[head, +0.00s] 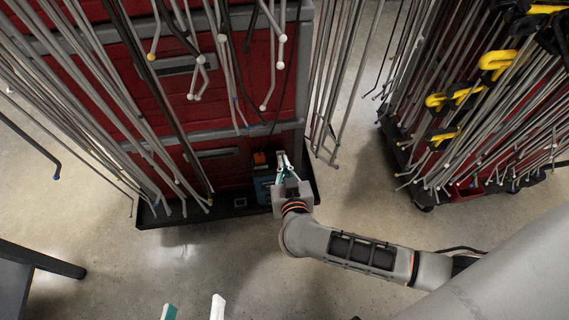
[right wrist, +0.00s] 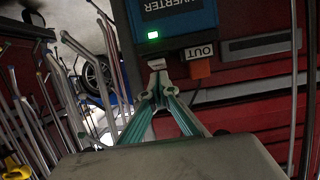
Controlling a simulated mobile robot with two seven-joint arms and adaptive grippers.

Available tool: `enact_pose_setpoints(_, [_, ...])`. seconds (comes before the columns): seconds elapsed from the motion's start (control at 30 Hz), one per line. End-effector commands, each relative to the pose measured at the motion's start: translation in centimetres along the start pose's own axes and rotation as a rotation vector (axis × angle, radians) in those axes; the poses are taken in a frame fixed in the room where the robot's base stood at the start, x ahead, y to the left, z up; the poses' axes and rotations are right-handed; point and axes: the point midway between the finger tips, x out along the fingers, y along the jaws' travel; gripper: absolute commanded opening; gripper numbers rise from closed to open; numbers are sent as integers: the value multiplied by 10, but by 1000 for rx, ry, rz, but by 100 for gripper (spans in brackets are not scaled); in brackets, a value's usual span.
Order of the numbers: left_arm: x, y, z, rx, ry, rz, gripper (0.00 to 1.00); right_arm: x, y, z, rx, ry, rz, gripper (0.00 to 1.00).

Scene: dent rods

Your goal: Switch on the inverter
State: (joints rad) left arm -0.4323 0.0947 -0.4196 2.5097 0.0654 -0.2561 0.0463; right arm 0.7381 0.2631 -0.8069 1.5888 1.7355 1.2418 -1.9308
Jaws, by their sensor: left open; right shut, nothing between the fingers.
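The inverter (head: 263,188) is a blue and dark box low at the red cabinet's foot, partly hidden by my right gripper (head: 281,160) in the head view. In the right wrist view the inverter (right wrist: 178,20) shows upside-down lettering and a lit green rectangle (right wrist: 153,35); whether that is the switch or a lamp I cannot tell. My right gripper (right wrist: 157,68) is shut and empty, its tips at the box's edge just below the green light; contact is unclear. My left gripper (head: 194,308) is open and empty at the bottom edge of the head view.
An orange block (right wrist: 200,68) sits by the OUT label. The red cabinet (head: 255,75) stands on a black base tray (head: 170,217). Many grey rods hang on both sides. A second rack with yellow-handled clamps (head: 497,62) stands right. The floor (head: 120,265) in front is mostly clear.

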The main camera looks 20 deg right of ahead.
Motion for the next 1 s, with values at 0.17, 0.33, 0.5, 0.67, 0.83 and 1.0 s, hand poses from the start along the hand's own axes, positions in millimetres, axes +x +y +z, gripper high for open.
enact_pose_setpoints(0.17, [0,2,-11,7,19,3,58,-1,0,-7,1,3,0,0])
enact_pose_setpoints(0.33, [0,3,-18,11,31,6,58,-2,0,-9,1,3,0,0])
enact_pose_setpoints(0.5, [0,3,-18,11,31,6,58,-2,0,-7,0,0,0,0])
enact_pose_setpoints(0.67, [0,3,-17,11,31,6,58,-3,0,-7,0,-1,0,0])
enact_pose_setpoints(0.83, [0,3,-17,11,31,6,58,-11,0,-6,1,-2,-1,0])
enact_pose_setpoints(1.0, [0,3,-16,11,30,5,58,-37,-3,-2,3,-10,-6,0])
